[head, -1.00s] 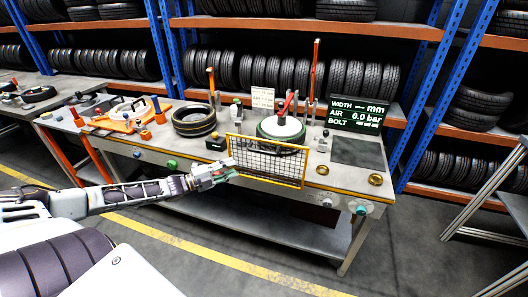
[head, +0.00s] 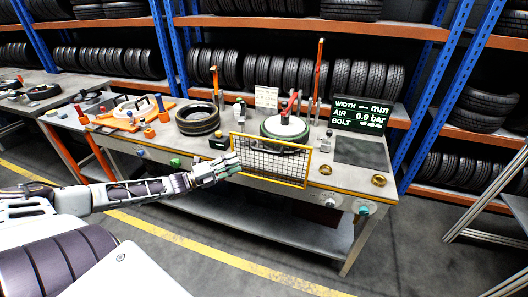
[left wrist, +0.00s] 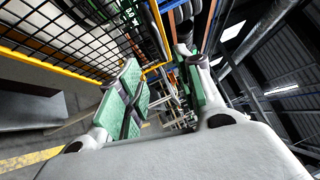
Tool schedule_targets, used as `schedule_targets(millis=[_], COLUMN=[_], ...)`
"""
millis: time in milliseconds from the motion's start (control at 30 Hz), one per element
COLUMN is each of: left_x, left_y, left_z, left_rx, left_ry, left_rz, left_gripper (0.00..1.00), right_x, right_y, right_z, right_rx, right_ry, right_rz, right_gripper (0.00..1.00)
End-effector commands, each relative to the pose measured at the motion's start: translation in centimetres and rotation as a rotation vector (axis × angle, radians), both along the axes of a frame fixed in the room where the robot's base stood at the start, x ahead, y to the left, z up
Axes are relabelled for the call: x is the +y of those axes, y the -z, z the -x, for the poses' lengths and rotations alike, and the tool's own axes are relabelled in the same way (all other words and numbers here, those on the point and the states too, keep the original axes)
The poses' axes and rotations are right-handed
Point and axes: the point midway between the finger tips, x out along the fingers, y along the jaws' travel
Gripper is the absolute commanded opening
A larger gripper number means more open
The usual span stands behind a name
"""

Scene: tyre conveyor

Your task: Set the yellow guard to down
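The yellow guard (head: 271,162) is a yellow frame with dark mesh. In the head view it stands as a panel along the workbench's front edge, before the round tyre station (head: 284,129), and its lower part overlaps the bench front. My left gripper (head: 228,165) is at the guard's left edge; whether it touches is unclear. In the left wrist view the green-padded fingers of the left gripper (left wrist: 163,78) are apart with nothing seen between them. The guard's mesh and yellow bar (left wrist: 85,38) show at upper left, beside the fingers. My right gripper is not in view.
The workbench (head: 330,176) also holds a loose tyre (head: 198,119), an orange fixture (head: 133,112) and a display (head: 361,115) reading AIR 0.0 bar. Brass rings lie at its right end. Tyre racks stand behind. The floor in front is clear.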

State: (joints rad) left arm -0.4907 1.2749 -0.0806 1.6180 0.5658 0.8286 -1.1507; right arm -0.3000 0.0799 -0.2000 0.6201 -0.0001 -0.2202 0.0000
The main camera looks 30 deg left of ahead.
Motion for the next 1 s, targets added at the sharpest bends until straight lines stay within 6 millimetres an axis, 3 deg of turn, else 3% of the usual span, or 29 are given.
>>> schedule_targets(millis=[1000], left_x=[-2.3], left_y=[-0.6], left_z=[-3.6], left_rx=[0.000], left_ry=[0.000], left_rz=[0.001], left_gripper=[0.35], right_x=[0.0], right_y=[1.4], right_z=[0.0], right_rx=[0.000], right_ry=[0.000], right_rz=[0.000], right_gripper=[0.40])
